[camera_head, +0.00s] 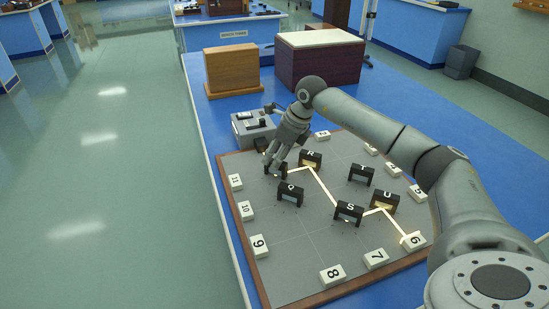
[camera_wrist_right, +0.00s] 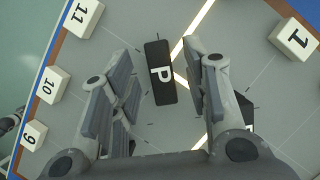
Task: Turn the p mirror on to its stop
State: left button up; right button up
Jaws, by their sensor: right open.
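The p mirror (camera_wrist_right: 160,72) is a black block with a white P on top. In the right wrist view it lies between the two fingers of my right gripper (camera_wrist_right: 165,85), with gaps on both sides. The fingers are open and not touching it. In the head view my right gripper (camera_head: 278,160) is over the p mirror (camera_head: 272,170) at the board's back left and hides most of it. A bright light beam (camera_wrist_right: 193,30) meets the p mirror. My left gripper is not in view.
Mirrors Q (camera_head: 290,195), R (camera_head: 311,160), T (camera_head: 361,175), S (camera_head: 348,213) and U (camera_head: 384,201) stand nearby on the wood-edged board (camera_head: 290,240). Numbered white blocks line its edge. A grey box (camera_head: 252,128) stands behind the board's back left corner.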

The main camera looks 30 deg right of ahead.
jog(key=v, duration=1)
jog(key=shift+s+r, duration=0.1)
jog(key=shift+r, duration=0.05)
